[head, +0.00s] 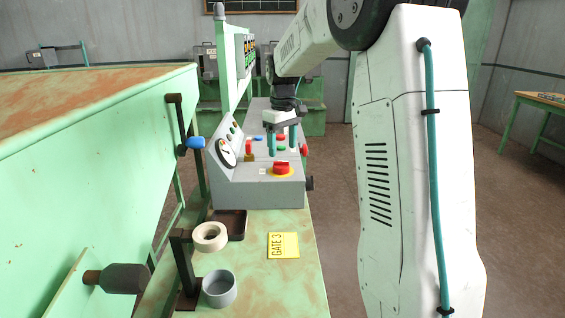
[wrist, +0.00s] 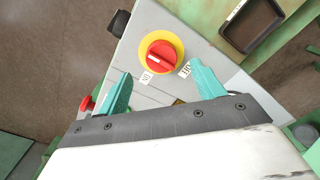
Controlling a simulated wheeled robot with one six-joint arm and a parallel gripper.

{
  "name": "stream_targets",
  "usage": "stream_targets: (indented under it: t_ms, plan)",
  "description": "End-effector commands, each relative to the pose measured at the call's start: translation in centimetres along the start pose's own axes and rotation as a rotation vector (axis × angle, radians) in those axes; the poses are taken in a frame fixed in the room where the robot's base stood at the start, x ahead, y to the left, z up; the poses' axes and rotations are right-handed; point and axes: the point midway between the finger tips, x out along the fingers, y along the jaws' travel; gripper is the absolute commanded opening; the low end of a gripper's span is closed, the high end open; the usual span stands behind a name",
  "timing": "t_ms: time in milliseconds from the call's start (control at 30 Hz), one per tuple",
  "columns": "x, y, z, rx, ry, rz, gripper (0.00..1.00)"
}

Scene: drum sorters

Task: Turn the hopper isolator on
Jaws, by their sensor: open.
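A red rotary knob on a round yellow plate (head: 282,168) sits on the near end of the grey control console (head: 262,196). My gripper (head: 282,144) hangs above the console, pointing down, just behind the knob. Its teal fingers (wrist: 160,88) are apart with nothing between them, and do not appear to touch the knob.
The console also carries a gauge (head: 227,152), coloured buttons and a red side knob (head: 304,149). A dark tray (head: 232,224), tape roll (head: 210,236), grey cup (head: 219,288) and yellow GATE 3 card (head: 283,245) lie nearer. A blue-handled lever (head: 194,143) stands left.

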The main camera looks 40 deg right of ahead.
Motion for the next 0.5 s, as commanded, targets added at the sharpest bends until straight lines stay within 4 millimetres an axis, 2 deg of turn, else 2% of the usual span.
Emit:
stream_targets:
  t_ms: [100,300,500]
  plan:
    - [2.2,-0.1,0.1,0.000,-0.004,-0.002,0.67]
    - [4.9,-0.1,0.1,0.000,-0.003,-0.002,0.67]
    - [6.0,-0.1,0.0,0.001,-0.001,-0.001,0.67]
